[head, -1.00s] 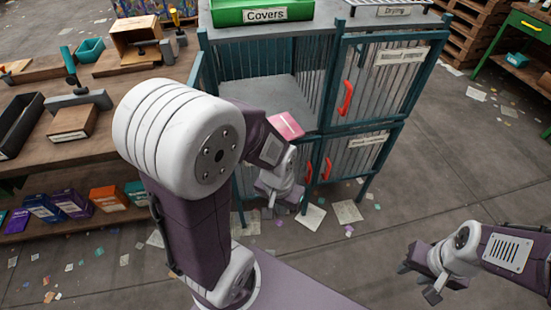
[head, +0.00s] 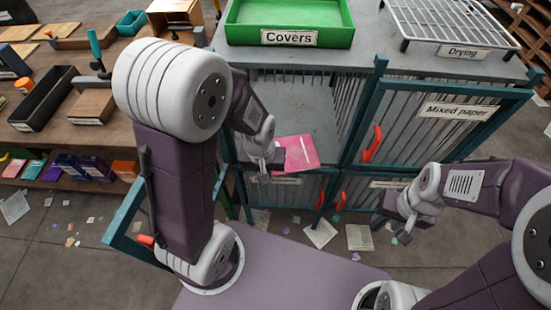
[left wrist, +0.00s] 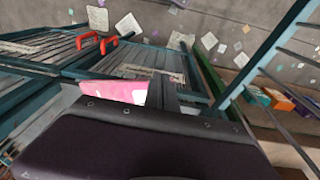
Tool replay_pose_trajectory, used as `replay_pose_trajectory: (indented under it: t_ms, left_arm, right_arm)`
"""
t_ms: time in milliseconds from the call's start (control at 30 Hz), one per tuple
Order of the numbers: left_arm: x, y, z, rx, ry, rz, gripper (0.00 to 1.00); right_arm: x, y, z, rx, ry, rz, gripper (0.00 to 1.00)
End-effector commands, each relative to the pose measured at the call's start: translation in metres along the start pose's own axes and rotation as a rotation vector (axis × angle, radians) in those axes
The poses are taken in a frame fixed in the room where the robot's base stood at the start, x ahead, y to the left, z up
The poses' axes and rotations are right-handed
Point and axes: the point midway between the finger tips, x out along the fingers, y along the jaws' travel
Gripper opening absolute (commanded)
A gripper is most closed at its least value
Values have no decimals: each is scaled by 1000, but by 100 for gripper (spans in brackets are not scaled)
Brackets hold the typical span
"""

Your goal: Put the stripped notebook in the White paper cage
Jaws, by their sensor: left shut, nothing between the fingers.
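A pink notebook (head: 298,153) is at the front of the open upper left cage (head: 300,108), right beside my left gripper (head: 279,159). The left gripper is shut, with nothing between its fingers. In the left wrist view the pink notebook (left wrist: 112,91) shows next to the dark finger; whether they touch is unclear. The cage's door (head: 125,215) stands swung open toward me, with a red handle. No white paper label is readable on this cage. My right gripper (head: 394,222) is open and empty in front of the lower right cage.
The mixed paper cage (head: 425,125) to the right is shut. A green covers tray (head: 290,38) and a drying rack (head: 450,25) stand on top. A wooden bench (head: 65,120) with tools is at left. Paper scraps litter the floor.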

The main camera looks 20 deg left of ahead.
Motion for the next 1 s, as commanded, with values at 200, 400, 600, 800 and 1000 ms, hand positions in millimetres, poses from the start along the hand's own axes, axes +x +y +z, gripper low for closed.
replay_pose_trajectory:
  t_ms: [200,400,600,800,1000]
  left_arm:
    - [-29,21,-10,-49,-31,-8,0]
    - [-48,39,-6,-58,-83,-30,0]
    - [-52,48,4,-46,-126,-52,0]
    - [-44,48,6,-45,-130,-54,0]
    - [-13,46,11,-45,-133,-56,0]
  right_arm:
    - [-61,-1,-6,0,0,0,36]
    - [-115,-2,-12,0,0,0,36]
    - [-144,-3,-15,0,0,0,36]
    - [-140,-3,-14,0,0,0,36]
    - [-134,-3,-14,0,0,0,36]
